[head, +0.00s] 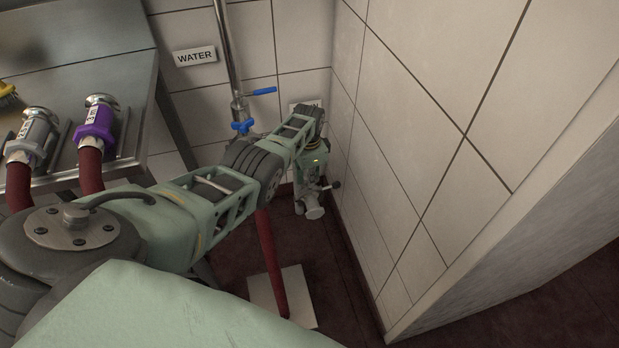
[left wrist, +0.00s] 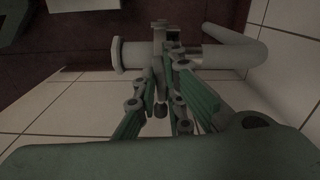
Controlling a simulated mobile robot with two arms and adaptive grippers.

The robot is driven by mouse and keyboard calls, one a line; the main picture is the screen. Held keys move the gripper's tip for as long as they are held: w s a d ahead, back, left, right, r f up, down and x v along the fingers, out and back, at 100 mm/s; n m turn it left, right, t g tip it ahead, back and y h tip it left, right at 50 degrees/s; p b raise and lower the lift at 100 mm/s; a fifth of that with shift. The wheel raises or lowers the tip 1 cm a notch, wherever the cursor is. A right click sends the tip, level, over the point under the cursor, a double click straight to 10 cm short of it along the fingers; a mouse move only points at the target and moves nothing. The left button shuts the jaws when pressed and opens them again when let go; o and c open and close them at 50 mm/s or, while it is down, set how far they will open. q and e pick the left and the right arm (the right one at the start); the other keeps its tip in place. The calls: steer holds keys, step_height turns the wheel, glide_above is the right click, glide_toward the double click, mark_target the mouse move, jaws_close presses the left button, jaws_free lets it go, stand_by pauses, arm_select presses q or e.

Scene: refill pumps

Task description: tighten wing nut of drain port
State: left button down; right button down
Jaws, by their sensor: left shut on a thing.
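The drain port is a grey pipe stub (head: 314,212) low in the corner, beyond my left arm. In the left wrist view its pipe (left wrist: 225,56) runs across the top, with an open flanged end (left wrist: 117,55) to the left. A clamp with the wing nut (left wrist: 160,35) sits around the pipe. My left gripper (left wrist: 167,62) is shut on the wing nut, its fingers pointing up to the clamp; it also shows in the head view (head: 309,182). The fingers partly hide the nut. My right gripper is not in view.
A tiled wall (head: 430,130) stands close to the right of my arm. A water pipe (head: 228,50) has a blue-handled valve (head: 263,91) and a blue wing nut (head: 243,126). Purple (head: 96,120) and grey (head: 36,135) hose couplings rest on the left bench. A red hose (head: 270,262) hangs below my arm.

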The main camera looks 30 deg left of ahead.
arm_select(q)
steer(key=c, duration=1.8)
jaws_free()
steer(key=shift+c, duration=0.2)
